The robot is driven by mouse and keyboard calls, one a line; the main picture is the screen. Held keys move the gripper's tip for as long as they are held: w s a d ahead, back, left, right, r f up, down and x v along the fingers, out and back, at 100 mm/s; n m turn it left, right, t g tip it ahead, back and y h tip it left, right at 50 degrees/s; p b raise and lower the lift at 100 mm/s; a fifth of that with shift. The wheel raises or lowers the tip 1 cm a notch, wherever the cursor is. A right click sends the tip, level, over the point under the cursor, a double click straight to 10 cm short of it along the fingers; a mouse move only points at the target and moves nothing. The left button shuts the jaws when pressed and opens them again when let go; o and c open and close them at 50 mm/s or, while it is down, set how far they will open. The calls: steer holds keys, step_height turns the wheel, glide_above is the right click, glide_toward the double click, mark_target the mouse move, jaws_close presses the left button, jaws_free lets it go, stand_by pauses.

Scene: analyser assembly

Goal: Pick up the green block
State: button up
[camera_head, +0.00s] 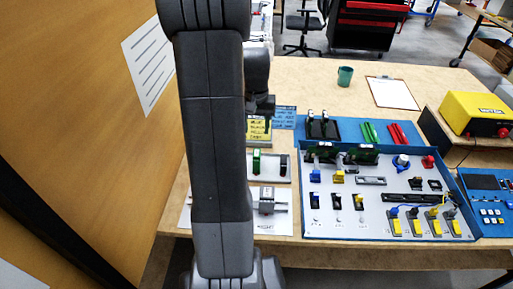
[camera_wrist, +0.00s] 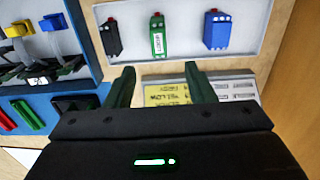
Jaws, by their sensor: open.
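The green block (camera_wrist: 157,36) stands upright in the middle of a white tray (camera_wrist: 185,18) in the wrist view, with a pale label on its front. It also shows in the head view (camera_head: 256,162), just right of my arm. My gripper (camera_wrist: 158,75) is open and empty. Its two fingers point toward the tray and end short of it in the picture, with the green block lying between their lines. A black block (camera_wrist: 110,38) stands to the left of the green one and a blue block (camera_wrist: 216,30) to the right. In the head view my arm hides part of the tray.
Yellow and white printed cards (camera_wrist: 167,93) lie below the fingers in the wrist view. A blue-edged panel (camera_head: 375,232) with many connectors lies to the right in the head view. A wooden wall (camera_head: 85,110) rises on the left. A green cup (camera_head: 345,76) stands farther back.

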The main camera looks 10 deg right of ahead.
mark_target(257, 152)
step_height(257, 152, down, 14)
steer(key=shift+d+r+p, duration=0.1)
steer(key=shift+p, duration=0.4)
jaws_close()
stand_by(0.3)
steer(key=shift+r, duration=0.1)
step_height(257, 152, up, 10)
steer(key=shift+f+b, duration=0.1)
steer(key=shift+b, duration=0.2)
steer(key=c, duration=0.6)
jaws_free()
jaws_close()
